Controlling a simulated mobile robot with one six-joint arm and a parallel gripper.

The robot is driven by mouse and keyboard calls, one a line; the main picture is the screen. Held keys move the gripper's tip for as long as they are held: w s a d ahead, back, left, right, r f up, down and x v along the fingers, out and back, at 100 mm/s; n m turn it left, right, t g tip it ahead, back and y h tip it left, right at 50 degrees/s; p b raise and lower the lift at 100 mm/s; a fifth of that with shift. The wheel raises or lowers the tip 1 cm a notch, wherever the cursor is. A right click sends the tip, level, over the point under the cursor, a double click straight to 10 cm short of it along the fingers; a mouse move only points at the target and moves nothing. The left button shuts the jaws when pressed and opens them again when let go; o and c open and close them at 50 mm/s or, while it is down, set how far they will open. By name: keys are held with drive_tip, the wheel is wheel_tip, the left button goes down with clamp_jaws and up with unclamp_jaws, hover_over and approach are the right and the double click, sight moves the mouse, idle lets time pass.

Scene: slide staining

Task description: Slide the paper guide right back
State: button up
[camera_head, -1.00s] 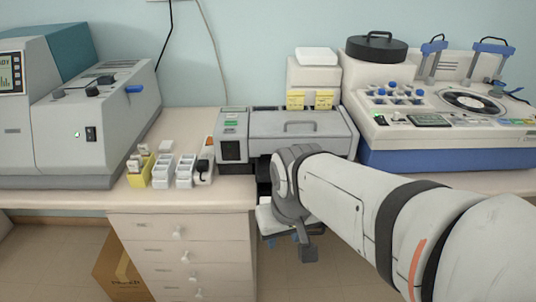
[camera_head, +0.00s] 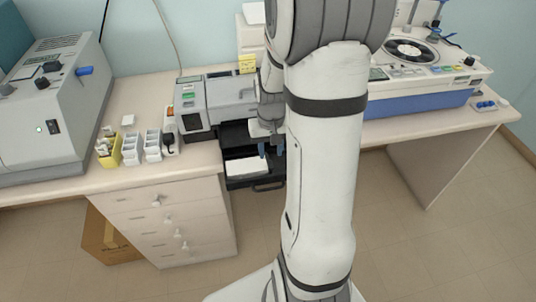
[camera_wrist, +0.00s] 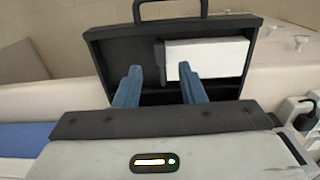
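The printer's black paper tray (camera_head: 236,184) is pulled out below the grey printer (camera_head: 228,98). In the wrist view the tray (camera_wrist: 110,50) fills the upper middle, its handle at the top. A white paper stack (camera_wrist: 215,58) lies in its right part; it also shows in the head view (camera_head: 247,166). The dark paper guide (camera_wrist: 160,54) is a narrow upright piece against the stack's left edge. My gripper (camera_wrist: 160,67) is open, its blue fingers over the tray. The guide appears between the fingertips in the picture; I cannot tell the height gap. The guide is not distinct in the head view.
Slide racks (camera_head: 131,148) stand left of the printer. A drawer cabinet (camera_head: 170,215) stands left of the tray. A blue-based machine (camera_head: 420,98) sits to the right. Floor space in front of the tray is partly hidden by my arm.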

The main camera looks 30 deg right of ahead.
sight(271, 164)
drive_tip(key=shift+f+p, duration=0.3)
drive_tip(key=shift+f, duration=2.35)
drive_tip(key=shift+c, duration=0.3)
clamp_jaws()
